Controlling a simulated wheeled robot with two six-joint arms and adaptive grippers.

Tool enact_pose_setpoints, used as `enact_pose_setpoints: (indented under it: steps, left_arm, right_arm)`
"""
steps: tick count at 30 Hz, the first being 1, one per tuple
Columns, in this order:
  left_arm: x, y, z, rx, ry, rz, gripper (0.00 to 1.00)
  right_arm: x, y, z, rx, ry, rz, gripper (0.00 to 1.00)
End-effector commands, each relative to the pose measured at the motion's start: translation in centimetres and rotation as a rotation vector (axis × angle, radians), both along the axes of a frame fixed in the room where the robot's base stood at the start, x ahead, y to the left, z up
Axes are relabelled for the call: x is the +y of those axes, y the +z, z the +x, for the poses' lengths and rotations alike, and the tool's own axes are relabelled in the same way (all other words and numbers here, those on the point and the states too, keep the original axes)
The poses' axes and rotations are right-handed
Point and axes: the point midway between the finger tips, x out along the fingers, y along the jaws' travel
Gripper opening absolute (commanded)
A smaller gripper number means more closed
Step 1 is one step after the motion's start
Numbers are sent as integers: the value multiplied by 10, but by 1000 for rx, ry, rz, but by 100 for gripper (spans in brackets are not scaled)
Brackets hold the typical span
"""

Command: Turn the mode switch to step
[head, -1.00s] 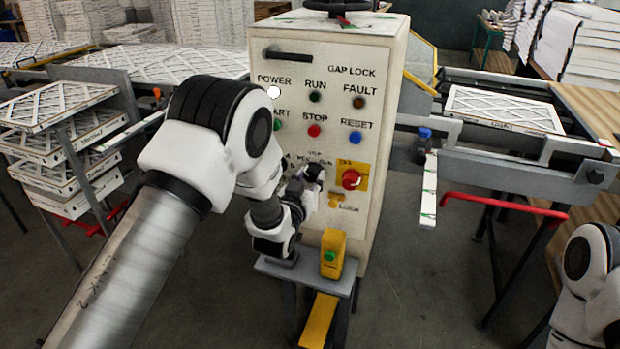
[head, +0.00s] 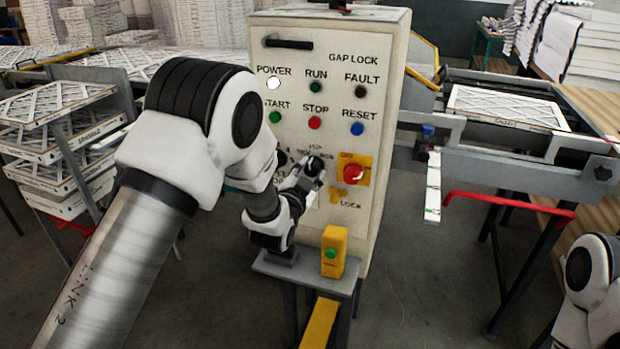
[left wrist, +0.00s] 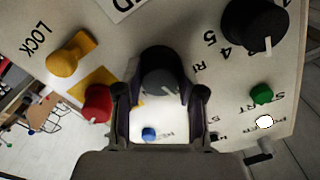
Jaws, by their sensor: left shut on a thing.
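The mode switch (left wrist: 160,78) is a dark round knob with a pale pointer line, on the white control panel (head: 330,60). In the left wrist view it sits between the two fingers of my left gripper (left wrist: 158,95), which is shut on it. In the head view my left gripper (head: 312,172) reaches the panel below the STOP button, and the gripper hides most of the switch and its labels. I cannot read which position the pointer marks. My right gripper is out of view; only part of my right arm shows at the lower right.
Right of the switch are a red knob (head: 353,174) on a yellow plate and a yellow lock knob. Another black knob (left wrist: 255,28) is close by on the other side. A yellow box with a green button (head: 333,252) stands below. START, STOP and RESET buttons are above.

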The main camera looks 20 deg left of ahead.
Motion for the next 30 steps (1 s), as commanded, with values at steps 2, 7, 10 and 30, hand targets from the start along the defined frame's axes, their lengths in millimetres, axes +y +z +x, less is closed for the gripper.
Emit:
enact_pose_setpoints:
  steps: [2, 7, 10, 30]
  left_arm:
    - [0, -1, 0, -4, 0, 47, 4]
    - [0, 0, 0, -6, 0, 125, 4]
    - [0, 0, 0, -6, -1, 153, 4]
    - [0, 1, 0, -7, -1, 176, 64]
  right_arm:
    - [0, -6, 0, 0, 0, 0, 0]
    - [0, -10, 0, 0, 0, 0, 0]
    - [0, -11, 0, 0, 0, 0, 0]
    - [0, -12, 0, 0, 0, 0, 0]
